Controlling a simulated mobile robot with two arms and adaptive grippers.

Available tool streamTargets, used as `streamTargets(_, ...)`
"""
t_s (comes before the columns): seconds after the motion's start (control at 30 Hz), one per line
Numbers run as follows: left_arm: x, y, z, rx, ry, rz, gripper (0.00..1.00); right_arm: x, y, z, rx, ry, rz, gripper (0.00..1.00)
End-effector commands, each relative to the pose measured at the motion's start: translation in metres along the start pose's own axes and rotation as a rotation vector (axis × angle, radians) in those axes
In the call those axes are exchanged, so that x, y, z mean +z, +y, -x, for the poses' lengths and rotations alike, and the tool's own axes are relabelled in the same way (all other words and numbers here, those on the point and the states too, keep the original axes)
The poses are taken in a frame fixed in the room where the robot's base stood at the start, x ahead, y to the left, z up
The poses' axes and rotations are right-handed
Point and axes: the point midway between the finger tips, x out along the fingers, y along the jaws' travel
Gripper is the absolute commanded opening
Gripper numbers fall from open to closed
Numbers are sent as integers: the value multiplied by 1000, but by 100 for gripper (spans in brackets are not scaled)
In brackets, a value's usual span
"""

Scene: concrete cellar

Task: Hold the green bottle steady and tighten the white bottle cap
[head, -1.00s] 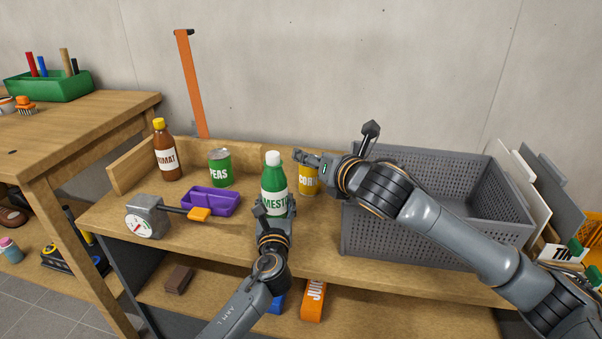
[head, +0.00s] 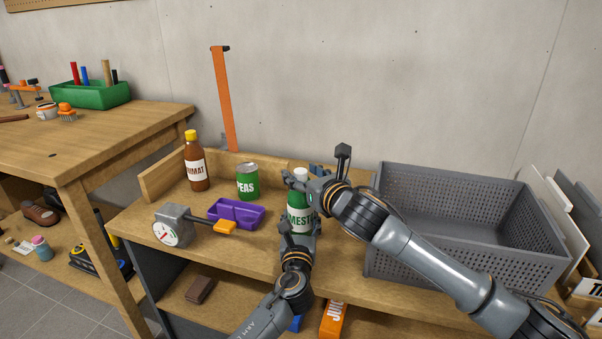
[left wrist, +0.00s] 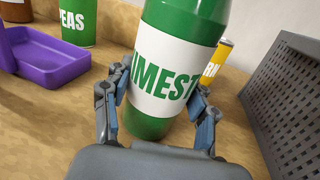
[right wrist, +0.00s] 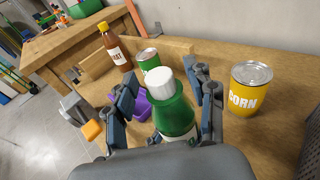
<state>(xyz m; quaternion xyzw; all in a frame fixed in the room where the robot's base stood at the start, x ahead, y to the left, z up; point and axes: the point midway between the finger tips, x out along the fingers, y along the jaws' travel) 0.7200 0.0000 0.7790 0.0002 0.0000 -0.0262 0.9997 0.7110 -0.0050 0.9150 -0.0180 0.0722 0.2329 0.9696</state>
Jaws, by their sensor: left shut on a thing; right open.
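The green bottle (head: 300,222) with a white label stands upright on the wooden bench; its label and lower body fill the left wrist view (left wrist: 160,70). My left gripper (head: 297,232) is shut on the bottle's lower body, with a finger on each side (left wrist: 160,108). The white bottle cap (head: 301,173) is on the bottle's top and shows whole in the right wrist view (right wrist: 177,80). My right gripper (head: 305,180) is open at cap height, its fingers (right wrist: 165,95) on either side of the cap and bottle neck, with gaps visible.
A purple tray (head: 250,219), a peas can (head: 248,181), a brown bottle (head: 196,170) and a grey dial gauge (head: 172,226) stand left of the bottle. A yellow corn can (right wrist: 248,90) stands close by. A grey perforated crate (head: 400,255) takes up the bench's right side.

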Motion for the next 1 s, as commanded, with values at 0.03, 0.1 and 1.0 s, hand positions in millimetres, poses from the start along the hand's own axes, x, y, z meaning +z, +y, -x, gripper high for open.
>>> streamTargets(0.03, -1, 0, 0, 0, 1, 0, 15, 0, 0, -4, 0, 0, -1, 55)
streamTargets(0.1, -1, 0, 0, 1, 1, 0, 15, 0, 0, -8, 0, 1, -1, 55)
streamTargets(1.0, 0, 0, 0, 1, 1, 0, 15, -1, 0, -11, -1, 2, -1, 0)
